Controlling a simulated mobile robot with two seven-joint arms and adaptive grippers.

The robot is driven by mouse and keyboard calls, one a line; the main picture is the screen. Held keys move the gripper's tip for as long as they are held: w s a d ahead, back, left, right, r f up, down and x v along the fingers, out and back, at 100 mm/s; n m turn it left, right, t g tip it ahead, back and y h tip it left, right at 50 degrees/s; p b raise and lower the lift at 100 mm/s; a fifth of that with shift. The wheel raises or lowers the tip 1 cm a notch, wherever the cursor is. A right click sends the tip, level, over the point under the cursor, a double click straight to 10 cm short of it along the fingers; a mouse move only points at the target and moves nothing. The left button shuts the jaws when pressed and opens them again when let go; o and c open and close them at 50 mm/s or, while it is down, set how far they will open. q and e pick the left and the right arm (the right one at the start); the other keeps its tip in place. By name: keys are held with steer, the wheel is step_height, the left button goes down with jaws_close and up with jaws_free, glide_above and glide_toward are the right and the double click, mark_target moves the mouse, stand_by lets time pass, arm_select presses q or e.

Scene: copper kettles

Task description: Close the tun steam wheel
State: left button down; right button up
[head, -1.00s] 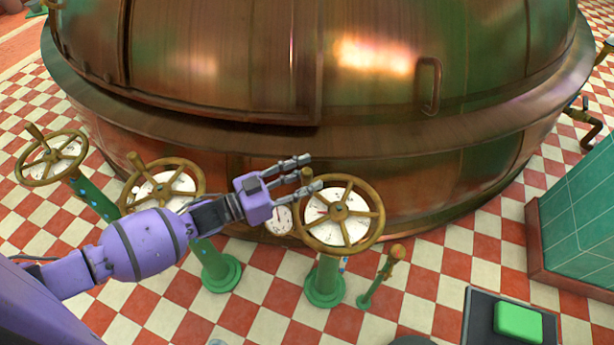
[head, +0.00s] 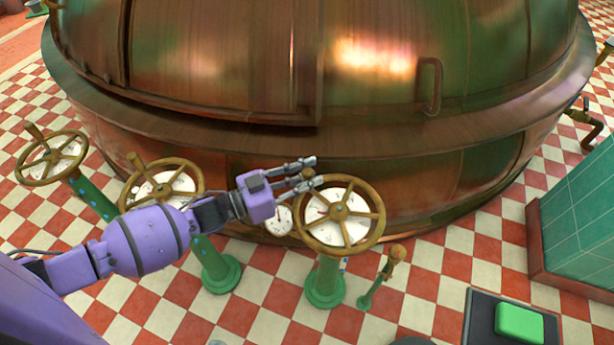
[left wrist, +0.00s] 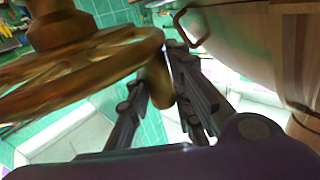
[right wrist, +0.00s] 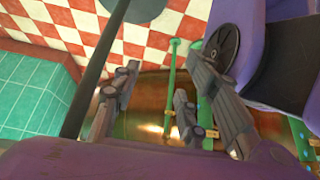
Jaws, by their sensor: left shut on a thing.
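Three brass handwheels stand on green posts before a big copper kettle (head: 250,70). I cannot tell by any label which is the tun steam wheel. My left gripper (head: 311,171) is at the upper left rim of the right-hand wheel (head: 372,235), shut on its handle knob. In the left wrist view the wheel (left wrist: 75,85) is at the left, and its knob (left wrist: 158,82) stands between the two fingers (left wrist: 165,95). Fingers partly hide the knob in the head view. My right gripper (right wrist: 158,105) shows only in the right wrist view, with its fingers apart and nothing between them.
The middle wheel (head: 190,165) is behind my left forearm, and the left wheel (head: 20,172) is beyond it. A short green pipe with a brass top (head: 394,254) stands right of the held wheel. A green button (head: 519,323) and a green tiled block (head: 575,225) are at the right.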

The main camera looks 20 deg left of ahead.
arm_select(q)
steer(key=shift+w+d+f+m+g+h+b, duration=0.1)
steer(key=shift+w+d+m+g+h+b, duration=0.15)
steer(key=shift+w+m+g+h+b, duration=0.35)
steer(key=shift+w+d, duration=0.45)
steer(key=c, duration=1.6)
jaws_free()
steer(key=shift+o, duration=0.2)
step_height(320, 180, up, 10)
